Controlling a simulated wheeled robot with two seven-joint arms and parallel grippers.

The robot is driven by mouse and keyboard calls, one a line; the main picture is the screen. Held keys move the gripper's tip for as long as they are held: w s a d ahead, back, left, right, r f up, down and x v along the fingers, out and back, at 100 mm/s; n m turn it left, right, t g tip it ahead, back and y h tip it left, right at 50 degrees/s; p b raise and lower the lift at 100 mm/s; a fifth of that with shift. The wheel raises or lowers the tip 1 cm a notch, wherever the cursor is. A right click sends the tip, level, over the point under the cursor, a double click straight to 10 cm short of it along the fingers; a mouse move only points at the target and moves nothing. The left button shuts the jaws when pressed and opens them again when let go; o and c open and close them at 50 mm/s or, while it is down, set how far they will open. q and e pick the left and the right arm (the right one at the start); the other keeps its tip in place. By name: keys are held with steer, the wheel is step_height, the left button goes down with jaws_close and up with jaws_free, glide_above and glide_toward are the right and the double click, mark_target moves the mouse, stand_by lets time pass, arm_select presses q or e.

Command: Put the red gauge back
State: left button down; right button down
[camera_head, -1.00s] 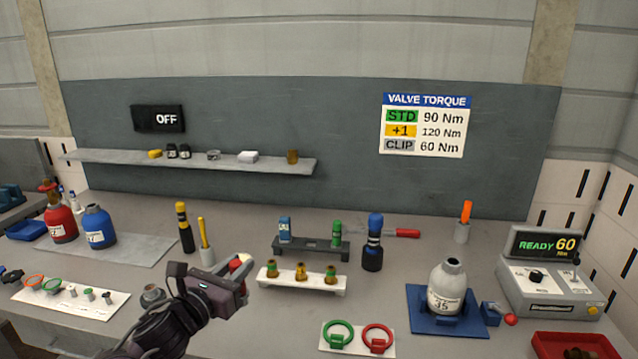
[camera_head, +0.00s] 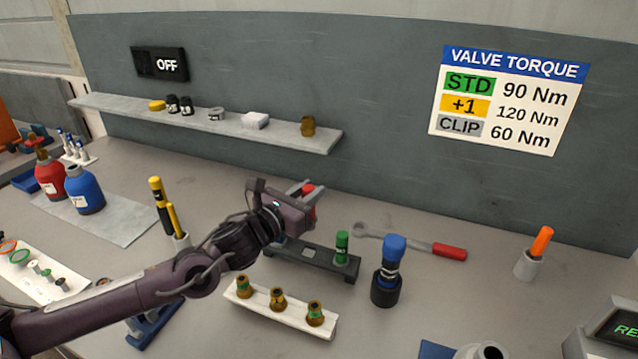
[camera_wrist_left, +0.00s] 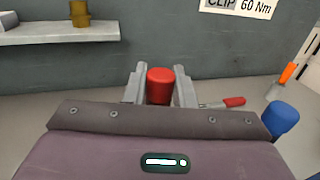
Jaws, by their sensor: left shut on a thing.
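My left gripper (camera_head: 306,192) is shut on the red gauge, whose red top (camera_head: 308,188) shows between the fingers. In the left wrist view the red gauge (camera_wrist_left: 160,86) stands between the two grey fingers (camera_wrist_left: 160,90); its lower part is hidden. The gripper is over or just behind the left part of a dark rack (camera_head: 330,262); I cannot tell its exact height. A green gauge (camera_head: 342,247) stands in the rack's right end. My right gripper is not in view.
A white block (camera_head: 275,314) with several brass valves stands in front of the rack. A blue-topped tool (camera_head: 388,272) and a red-handled wrench (camera_head: 420,243) are to the right. A grey shelf (camera_head: 225,128) runs along the wall behind.

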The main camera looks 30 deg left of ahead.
arm_select(q)
steer(key=shift+s+f+b, duration=0.3)
steer(key=shift+f+b, duration=0.05)
steer(key=shift+f, duration=0.15)
step_height(320, 180, down, 5)
steer(key=b, duration=0.3)
steer(key=shift+w+r, duration=0.1)
steer(key=shift+r, duration=0.1)
steer(key=shift+f+b, duration=0.2)
steer(key=shift+b, duration=0.2)
steer(key=shift+f+b, duration=1.7)
steer(key=shift+b, duration=0.3)
steer(key=c, duration=1.1)
jaws_free()
